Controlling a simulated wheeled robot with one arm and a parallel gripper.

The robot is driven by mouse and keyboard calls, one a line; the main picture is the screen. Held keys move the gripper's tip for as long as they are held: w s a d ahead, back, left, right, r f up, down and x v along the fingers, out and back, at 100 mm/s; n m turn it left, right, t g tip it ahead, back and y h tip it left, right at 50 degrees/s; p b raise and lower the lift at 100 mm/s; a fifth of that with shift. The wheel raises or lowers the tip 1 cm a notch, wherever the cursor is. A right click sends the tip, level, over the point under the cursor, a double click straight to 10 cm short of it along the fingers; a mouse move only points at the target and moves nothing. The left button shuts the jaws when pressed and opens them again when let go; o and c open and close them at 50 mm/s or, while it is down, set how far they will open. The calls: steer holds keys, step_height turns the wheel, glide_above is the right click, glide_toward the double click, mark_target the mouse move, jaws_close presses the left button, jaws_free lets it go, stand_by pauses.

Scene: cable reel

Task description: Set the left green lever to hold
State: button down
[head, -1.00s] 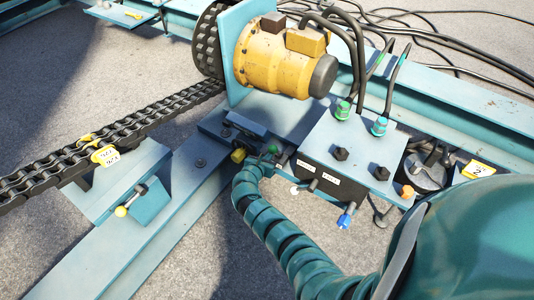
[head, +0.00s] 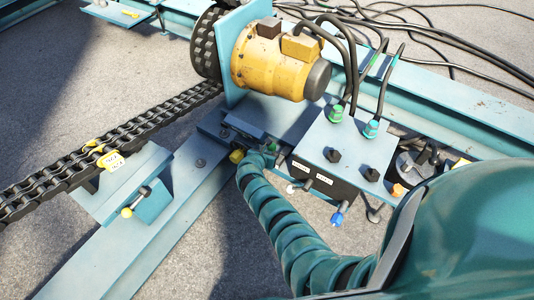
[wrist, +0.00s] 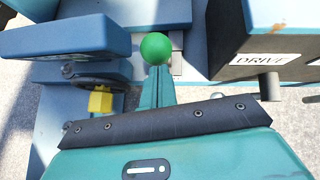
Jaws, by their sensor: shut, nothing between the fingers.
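The green lever's round knob (wrist: 155,48) shows in the wrist view, directly beyond the tips of my gripper (wrist: 154,72). The fingers are shut with nothing between them. The tips overlap the knob's lower edge in the picture; I cannot tell whether they touch it. The lever's shaft is hidden behind the fingers. In the head view my gripper (head: 262,154) is at the left side of the valve box (head: 345,150), and my arm hides most of the lever area. One label on the box front (wrist: 264,58) reads DRIVE.
A blue block (wrist: 65,38) and a yellow part (wrist: 100,101) lie left of my gripper. A yellow motor (head: 275,65) and hoses stand behind. White and blue knobs (head: 338,218) stick out from the box front. A chain (head: 90,160) runs at the left.

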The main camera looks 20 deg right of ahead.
mark_target(274, 146)
steer(key=shift+w+d+r+y+p, duration=0.25)
steer(key=shift+r+y+p, duration=0.1)
steer(key=shift+p, duration=0.3)
steer(key=shift+w+d+r+g+y+p, duration=0.25)
steer(key=shift+d+g+p, duration=0.1)
steer(key=shift+p, duration=0.1)
steer(key=shift+w+d+r+g+y+p, duration=0.1)
steer(key=shift+w+d+g+y+p, duration=0.1)
steer(key=shift+d+g+p, duration=0.2)
steer(key=shift+w+d+r, duration=0.1)
steer(key=shift+w+r, duration=0.1)
steer(key=shift+w, duration=0.05)
steer(key=shift+w+d, duration=0.15)
steer(key=shift+d, duration=0.1)
steer(key=shift+w+d+r+p, duration=0.15)
steer(key=shift+d+p, duration=0.1)
steer(key=shift+p, duration=0.05)
steer(key=shift+w+d+r, duration=0.2)
steer(key=shift+d, duration=0.2)
stand_by(0.4)
